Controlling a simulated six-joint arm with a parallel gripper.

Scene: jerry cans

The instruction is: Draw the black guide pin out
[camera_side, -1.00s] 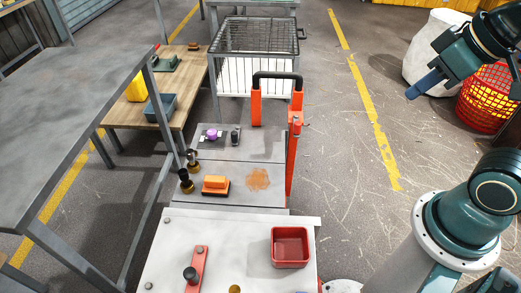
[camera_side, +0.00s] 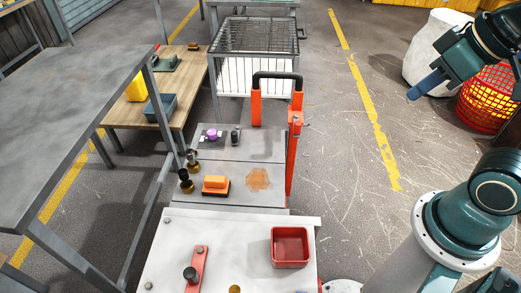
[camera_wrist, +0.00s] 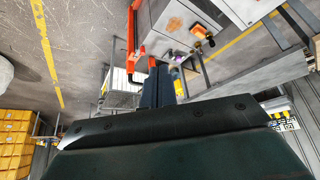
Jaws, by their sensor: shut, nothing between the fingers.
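Several black-topped parts show in the side view, and I cannot tell for certain which is the guide pin. A small black upright pin (camera_side: 235,137) stands beside a purple knob (camera_side: 212,134) on a plate at the cart's far end. Two brass pieces with black tops (camera_side: 186,180) stand at the cart's left edge. A black knob (camera_side: 190,273) sits on a red bar at the front. My gripper (camera_side: 412,95) is shut and empty, high at the right, well away from the cart. Its blue fingers also show together in the wrist view (camera_wrist: 158,86).
A wire-top table (camera_side: 258,36) stands behind. The floor between cart and gripper is open.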

